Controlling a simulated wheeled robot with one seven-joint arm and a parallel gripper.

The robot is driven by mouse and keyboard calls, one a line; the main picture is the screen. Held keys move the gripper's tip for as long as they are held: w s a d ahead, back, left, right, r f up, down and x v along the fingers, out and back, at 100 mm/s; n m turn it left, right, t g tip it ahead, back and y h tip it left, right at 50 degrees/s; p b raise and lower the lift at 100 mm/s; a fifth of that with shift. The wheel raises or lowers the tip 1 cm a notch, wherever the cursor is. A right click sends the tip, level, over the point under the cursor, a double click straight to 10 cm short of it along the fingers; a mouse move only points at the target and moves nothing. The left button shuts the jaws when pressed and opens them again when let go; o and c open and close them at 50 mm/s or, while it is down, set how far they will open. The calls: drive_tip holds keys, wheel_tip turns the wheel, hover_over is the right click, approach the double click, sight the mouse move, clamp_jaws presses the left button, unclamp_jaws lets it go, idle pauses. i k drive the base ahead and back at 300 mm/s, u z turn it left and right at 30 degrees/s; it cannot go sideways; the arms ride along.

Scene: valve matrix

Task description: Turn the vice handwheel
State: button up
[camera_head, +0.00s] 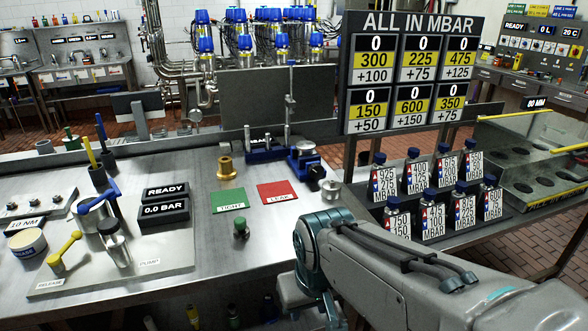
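A blue vice (306,160) sits at the back edge of the steel bench, right of centre, in the head view. A small silver round part (331,188) at its front right looks like its handwheel; it is too small to tell its spokes or rim. My grey and teal arm comes in from the lower right and bends down at its joint in front of the bench. My gripper is not in view. Nothing of mine is seen touching the vice.
On the steel bench (215,268), a green mat (229,203), a red mat (276,194), a brass fitting (225,168) and a green-capped part (241,228) lie near the vice. A pump plate (170,258) is at left. A bottle rack stands right.

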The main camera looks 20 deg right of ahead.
sight(315, 170)
drive_tip(key=k, duration=0.95)
drive_tip(key=z, duration=0.75)
drive_tip(key=i, duration=1.85)
drive_tip(key=u, duration=0.75)
